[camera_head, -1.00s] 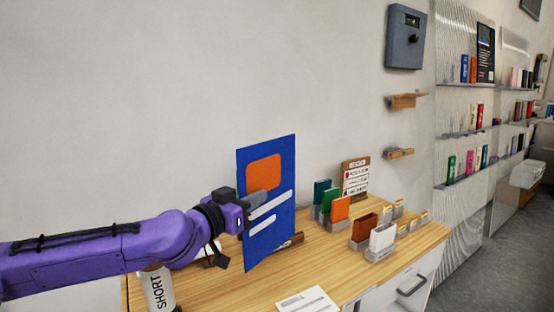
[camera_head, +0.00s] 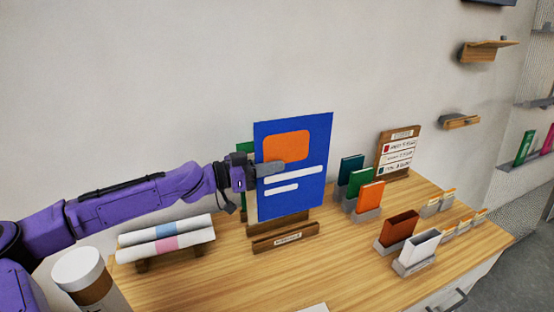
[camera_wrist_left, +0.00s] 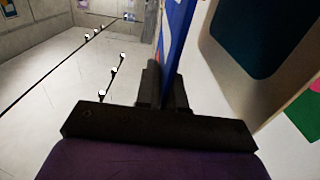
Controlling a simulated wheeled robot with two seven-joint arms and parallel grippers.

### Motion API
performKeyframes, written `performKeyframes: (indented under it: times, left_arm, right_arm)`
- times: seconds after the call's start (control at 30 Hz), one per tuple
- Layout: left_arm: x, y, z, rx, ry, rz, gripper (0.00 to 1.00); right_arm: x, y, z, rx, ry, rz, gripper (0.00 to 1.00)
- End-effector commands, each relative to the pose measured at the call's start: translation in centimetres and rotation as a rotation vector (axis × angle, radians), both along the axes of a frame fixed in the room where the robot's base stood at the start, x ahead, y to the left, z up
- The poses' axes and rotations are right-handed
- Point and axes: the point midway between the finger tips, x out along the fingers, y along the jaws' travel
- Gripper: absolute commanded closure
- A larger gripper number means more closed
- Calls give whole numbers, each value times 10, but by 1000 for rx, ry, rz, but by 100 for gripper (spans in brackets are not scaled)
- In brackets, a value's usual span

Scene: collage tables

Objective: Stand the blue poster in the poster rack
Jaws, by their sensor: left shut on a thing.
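The blue poster (camera_head: 306,190), with an orange block and white bars, stands upright in the head view. My left gripper (camera_head: 266,168) is shut on its left edge. In the left wrist view the poster (camera_wrist_left: 178,38) shows edge-on between the fingers (camera_wrist_left: 163,88). The wooden poster rack (camera_head: 285,238) stands on the table just below the poster, with a small label on its front. A green and pale poster (camera_head: 246,190) shows partly behind the blue one. I cannot tell whether the blue poster's lower edge touches the rack. My right gripper is not in view.
Two rolled papers lie on a wooden stand (camera_head: 145,263) at the left, near a white and brown cylinder (camera_head: 83,278). Several coloured books in grey holders (camera_head: 362,213) and a sign (camera_head: 398,151) stand to the right. The table's front middle (camera_head: 240,285) is mostly clear.

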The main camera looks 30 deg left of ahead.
Motion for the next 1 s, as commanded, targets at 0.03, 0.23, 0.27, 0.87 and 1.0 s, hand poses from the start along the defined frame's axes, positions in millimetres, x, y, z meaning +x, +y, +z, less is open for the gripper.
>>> performKeyframes:
  times: [0.03, 0.23, 0.27, 0.87, 1.0]
  left_arm:
    - [0, 2, -10, -1, -1, 4, 100]
    - [3, 3, -33, 2, 2, 5, 100]
    - [3, 3, -36, 1, 3, 5, 100]
    - [4, 1, -68, 1, 1, 1, 100]
    - [4, 0, -68, 1, 2, 1, 100]
  right_arm:
    - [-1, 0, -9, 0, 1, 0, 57]
    - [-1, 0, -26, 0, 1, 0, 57]
    - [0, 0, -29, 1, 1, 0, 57]
    - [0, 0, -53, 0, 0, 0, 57]
    - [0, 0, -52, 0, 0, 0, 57]
